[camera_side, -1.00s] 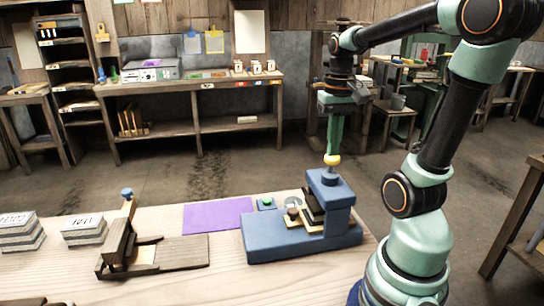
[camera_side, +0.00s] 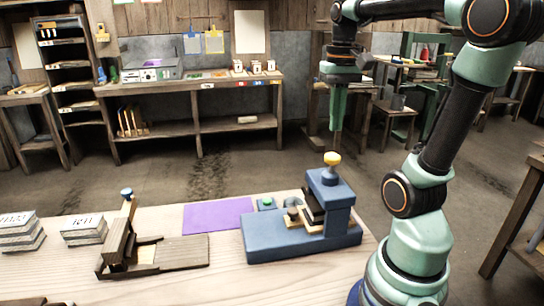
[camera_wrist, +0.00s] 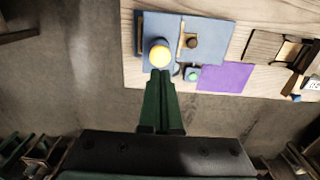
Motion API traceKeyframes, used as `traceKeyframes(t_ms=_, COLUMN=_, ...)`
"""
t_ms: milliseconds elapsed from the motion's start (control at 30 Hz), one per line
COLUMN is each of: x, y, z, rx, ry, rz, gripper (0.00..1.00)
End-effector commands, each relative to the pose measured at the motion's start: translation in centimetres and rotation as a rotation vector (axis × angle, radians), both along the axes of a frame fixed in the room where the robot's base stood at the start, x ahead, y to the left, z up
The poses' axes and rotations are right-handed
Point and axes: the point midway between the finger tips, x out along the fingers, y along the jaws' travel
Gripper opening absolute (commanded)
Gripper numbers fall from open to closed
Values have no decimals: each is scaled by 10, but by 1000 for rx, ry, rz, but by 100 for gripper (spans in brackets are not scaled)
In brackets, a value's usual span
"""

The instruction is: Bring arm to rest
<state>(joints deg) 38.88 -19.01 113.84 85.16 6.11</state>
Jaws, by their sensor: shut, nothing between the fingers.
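My gripper (camera_side: 337,128) is raised in the air above and behind the blue press (camera_side: 290,236), with its green fingers together and nothing between them. The fingers also show in the wrist view (camera_wrist: 162,80), pointing toward the press. The press stands on the pale wooden table and has a yellow knob (camera_side: 332,158) on top of its upright. In the side view the fingertips are a little above the knob and appear apart from it. The knob also shows in the wrist view (camera_wrist: 160,55), just beyond the fingertips.
A purple mat (camera_side: 218,215) lies left of the press, with a green button (camera_side: 267,202) between them. A dark wooden device (camera_side: 150,253) and stacks of printed blocks (camera_side: 84,230) stand further left. The air around my gripper looks clear. A workbench (camera_side: 200,88) stands behind.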

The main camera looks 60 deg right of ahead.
Motion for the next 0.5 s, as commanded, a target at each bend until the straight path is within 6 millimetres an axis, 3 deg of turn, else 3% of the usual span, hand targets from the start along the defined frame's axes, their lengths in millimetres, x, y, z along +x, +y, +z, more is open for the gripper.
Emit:
traceKeyframes(t_ms=367, x=2, y=3, z=1, rx=-5, ry=-6, rz=15, gripper=0)
traceKeyframes(t_ms=500, x=18, y=28, z=-7, rx=-47, ry=-64, rz=135, gripper=0)
